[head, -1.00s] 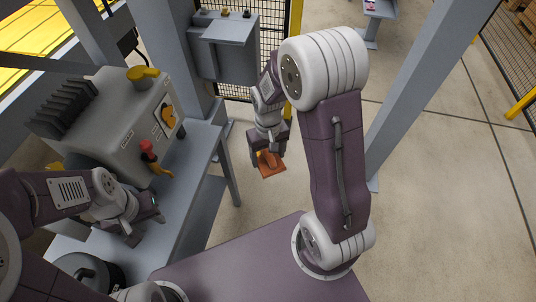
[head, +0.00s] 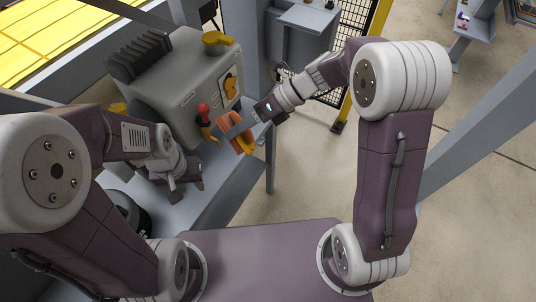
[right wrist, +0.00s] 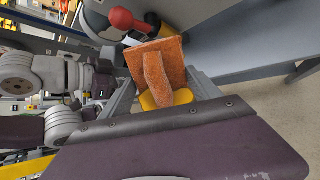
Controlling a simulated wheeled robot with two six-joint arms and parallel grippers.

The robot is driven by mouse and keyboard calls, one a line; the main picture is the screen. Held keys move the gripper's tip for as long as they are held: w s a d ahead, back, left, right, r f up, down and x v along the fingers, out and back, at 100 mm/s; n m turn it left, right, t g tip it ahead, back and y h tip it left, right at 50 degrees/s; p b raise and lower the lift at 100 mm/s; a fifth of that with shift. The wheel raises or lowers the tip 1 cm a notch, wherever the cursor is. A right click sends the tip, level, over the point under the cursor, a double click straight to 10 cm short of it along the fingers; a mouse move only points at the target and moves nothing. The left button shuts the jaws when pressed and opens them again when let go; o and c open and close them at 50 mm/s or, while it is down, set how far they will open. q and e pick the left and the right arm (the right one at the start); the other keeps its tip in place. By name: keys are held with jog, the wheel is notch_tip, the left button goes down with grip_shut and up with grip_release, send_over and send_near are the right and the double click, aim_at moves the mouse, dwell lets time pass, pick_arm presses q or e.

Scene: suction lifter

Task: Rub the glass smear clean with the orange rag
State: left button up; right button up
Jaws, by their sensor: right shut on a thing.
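My right gripper (head: 241,133) is shut on the orange rag (head: 231,124), close to the front of the grey machine box (head: 178,88). In the right wrist view the rag (right wrist: 172,52) is a rough orange pad with a raised strip, between the two grey fingers. A yellow part (right wrist: 165,99) shows just below it; I cannot tell what it belongs to. My left gripper (head: 186,178) is low over the grey bench, away from the rag, and its jaw opening is unclear. I cannot make out the glass smear in either view.
A red knob (head: 203,108) stands on the box front, close left of the rag, with a yellow-orange switch (head: 230,86) above. A yellow handle (head: 217,42) tops the box. The grey bench (head: 232,180) lies below. Open floor (head: 310,170) is to the right.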

pick_arm(q)
notch_tip(320, 180, down, 3)
jog(key=shift+r+b, duration=0.1)
jog(key=shift+b, duration=1)
pick_arm(e)
jog(key=w+d+r+m+t+y, duration=0.25)
jog(key=w+m+t, duration=0.35)
jog(key=w, duration=0.3)
pick_arm(q)
jog(key=shift+f+b, duration=1.2)
jog(key=shift+f, duration=0.05)
pick_arm(e)
jog(key=m+t, duration=0.2)
jog(key=t, duration=0.3)
send_near(234, 84)
jog(key=s+d+f, duration=0.1)
jog(key=d+f, duration=0.1)
jog(key=shift+a+r+t+y, duration=0.15)
jog(key=shift+r+t+y, duration=0.15)
jog(key=shift+y, duration=0.55)
pick_arm(q)
jog(key=shift+f, duration=0.2)
pick_arm(e)
jog(key=shift+x, duration=3)
jog(key=shift+x, duration=1.05)
